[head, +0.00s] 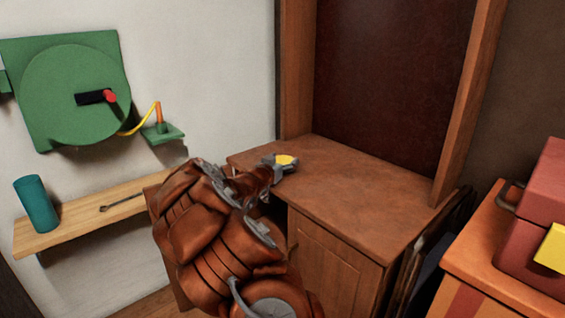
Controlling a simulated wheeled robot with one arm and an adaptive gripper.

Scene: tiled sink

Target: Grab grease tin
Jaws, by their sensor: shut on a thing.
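My gripper (279,161) is at the front left part of the brown wooden cabinet top (345,195). My reddish-brown arm covers the cabinet's front left corner.
A wooden shelf (75,228) at the left holds a teal cylinder (36,203) and a wrench-like tool (122,201). A green reel (75,95) hangs on the white wall. A red box (535,225) stands at the right. The cabinet top's right side is clear.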

